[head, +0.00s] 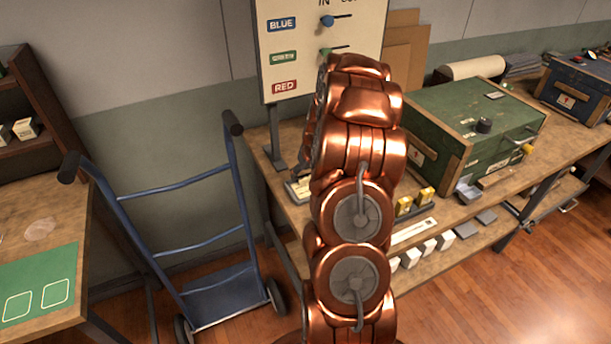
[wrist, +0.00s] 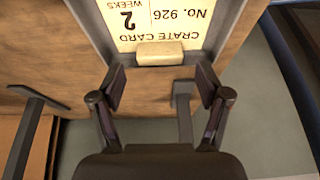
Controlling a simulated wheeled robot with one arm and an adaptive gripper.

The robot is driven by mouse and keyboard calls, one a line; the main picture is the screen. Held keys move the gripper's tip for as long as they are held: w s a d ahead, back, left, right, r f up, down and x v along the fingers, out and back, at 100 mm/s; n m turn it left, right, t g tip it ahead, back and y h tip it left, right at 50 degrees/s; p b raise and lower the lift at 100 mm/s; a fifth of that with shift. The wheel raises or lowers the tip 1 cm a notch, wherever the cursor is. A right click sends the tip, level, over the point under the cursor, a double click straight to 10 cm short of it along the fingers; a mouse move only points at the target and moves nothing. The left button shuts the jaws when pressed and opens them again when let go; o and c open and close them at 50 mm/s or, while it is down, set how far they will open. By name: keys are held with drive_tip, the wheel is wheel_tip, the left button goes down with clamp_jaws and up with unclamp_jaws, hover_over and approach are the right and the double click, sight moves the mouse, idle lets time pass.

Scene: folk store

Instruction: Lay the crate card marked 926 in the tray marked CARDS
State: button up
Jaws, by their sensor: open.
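The crate card (wrist: 150,22) marked No. 926 shows upside down at the top of the wrist view. It is cream with black print, including "2 WEEKS". It lies in a grey-rimmed holder (wrist: 95,30), with a small pale block (wrist: 160,53) at its near edge. My gripper (wrist: 162,84) is open and empty, its fingertips on either side just short of the block. I cannot make out a tray marked CARDS in either view.
A board (head: 315,50) with BLUE, GREEN and RED sliders stands at the bench's back left. A green crate (head: 470,125) sits to the right on the bench (head: 560,150). A blue hand truck (head: 190,245) stands on the floor. A green mat (head: 40,285) lies on the left table.

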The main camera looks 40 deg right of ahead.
drive_tip(key=b+v, duration=0.2)
drive_tip(key=v, duration=0.8)
drive_tip(key=shift+a+b, duration=0.15)
drive_tip(key=shift+b, duration=0.15)
drive_tip(key=s+a+r+n+g+y, duration=0.1)
drive_tip(key=s+a+r, duration=0.15)
drive_tip(key=a, duration=0.65)
drive_tip(key=s+a+r+n+g, duration=0.1)
drive_tip(key=s+a+r, duration=0.15)
drive_tip(key=a, duration=0.65)
drive_tip(key=s+a+r+n+g+y, duration=0.1)
drive_tip(key=s+a, duration=0.3)
drive_tip(key=a, duration=0.4)
drive_tip(key=s+a+g, duration=0.1)
drive_tip(key=s+a, duration=0.4)
drive_tip(key=s, duration=0.5)
drive_tip(key=s+a+g, duration=0.2)
drive_tip(key=s+a, duration=0.3)
drive_tip(key=s, duration=0.4)
drive_tip(key=shift+s+a+r+n+h, duration=0.3)
drive_tip(key=shift+s+r+n, duration=0.05)
drive_tip(key=shift+r+n, duration=0.1)
